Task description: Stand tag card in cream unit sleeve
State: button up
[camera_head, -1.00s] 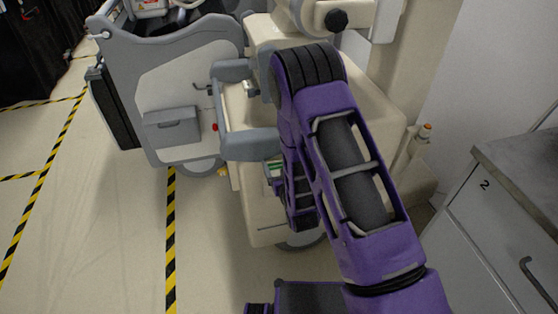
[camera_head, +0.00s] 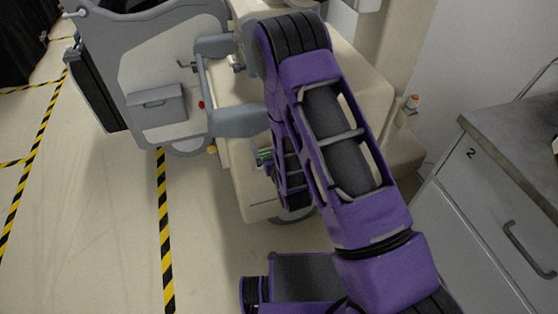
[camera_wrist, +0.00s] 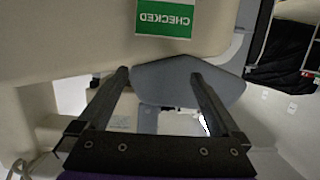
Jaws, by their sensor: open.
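The tag card (camera_wrist: 166,18), white and green with CHECKED on it, reads upside down against the cream unit at the top of the wrist view. A small green and white patch (camera_head: 264,155) shows beside my arm on the cream unit (camera_head: 240,187) in the head view. I cannot tell whether a sleeve holds the card. My gripper (camera_wrist: 159,74) is open, with nothing between its fingers. In the wrist picture its tips lie below the card, apart from it. In the head view my purple arm hides the gripper and part of the unit.
A grey padded arm (camera_head: 238,121) juts from the cream unit. A grey panelled cart (camera_head: 155,75) stands at the left. A grey cabinet (camera_head: 475,195) marked 2 stands close on the right. The floor at the left, with yellow-black tape (camera_head: 163,230), is clear.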

jog(key=p+v, duration=0.5)
jog(key=v, duration=1)
jog(key=shift+s+r+p, duration=0.15)
jog(key=shift+s+p, duration=0.15)
jog(key=shift+d, duration=0.1)
